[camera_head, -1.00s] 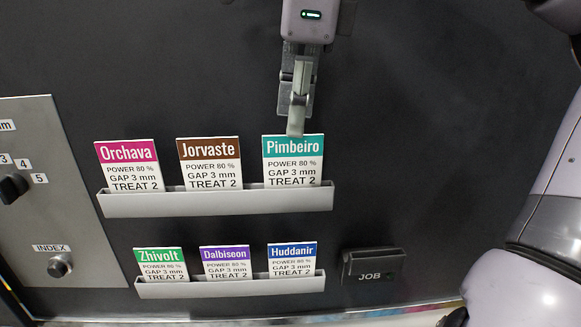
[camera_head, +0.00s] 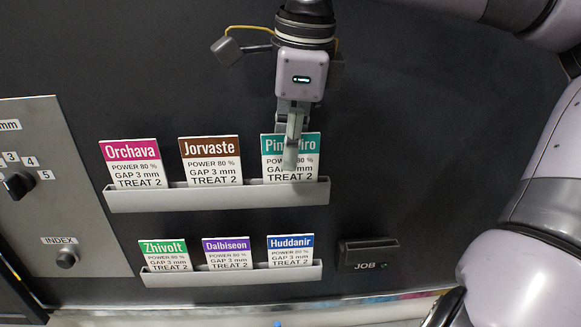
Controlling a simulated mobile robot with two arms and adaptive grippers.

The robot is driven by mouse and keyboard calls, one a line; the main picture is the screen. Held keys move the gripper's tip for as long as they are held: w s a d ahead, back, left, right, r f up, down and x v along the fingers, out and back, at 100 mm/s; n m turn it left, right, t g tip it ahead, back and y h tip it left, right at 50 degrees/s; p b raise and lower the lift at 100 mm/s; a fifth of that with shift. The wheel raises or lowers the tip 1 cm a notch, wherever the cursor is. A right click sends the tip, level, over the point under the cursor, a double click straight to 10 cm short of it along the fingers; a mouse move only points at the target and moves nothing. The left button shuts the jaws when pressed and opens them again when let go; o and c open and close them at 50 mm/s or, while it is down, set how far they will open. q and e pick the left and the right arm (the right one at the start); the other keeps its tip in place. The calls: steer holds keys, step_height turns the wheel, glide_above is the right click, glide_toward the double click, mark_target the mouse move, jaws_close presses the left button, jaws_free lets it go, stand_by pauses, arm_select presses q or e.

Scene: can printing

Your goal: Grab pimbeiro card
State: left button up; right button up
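The Pimbeiro card (camera_head: 306,162), white with a teal header, stands in the right end of the upper rack (camera_head: 217,198). My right gripper (camera_head: 290,164) reaches down from above, and its finger overlaps the middle of the card's header and upper text. I see the fingers edge-on, so I cannot tell whether they are open or shut, or whether they touch the card. The card's lower edge is hidden in the rack. My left gripper is not in view.
The Orchava card (camera_head: 133,163) and Jorvaste card (camera_head: 210,161) share the upper rack. Below, a lower rack (camera_head: 231,274) holds the Zhivolt, Dalbiseon and Huddanir cards. A JOB slot (camera_head: 368,255) is at lower right. A grey panel with knobs (camera_head: 67,258) is at left.

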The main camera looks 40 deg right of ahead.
jaws_close()
steer(key=shift+r, duration=0.1)
stand_by(0.4)
steer(key=shift+r, duration=0.15)
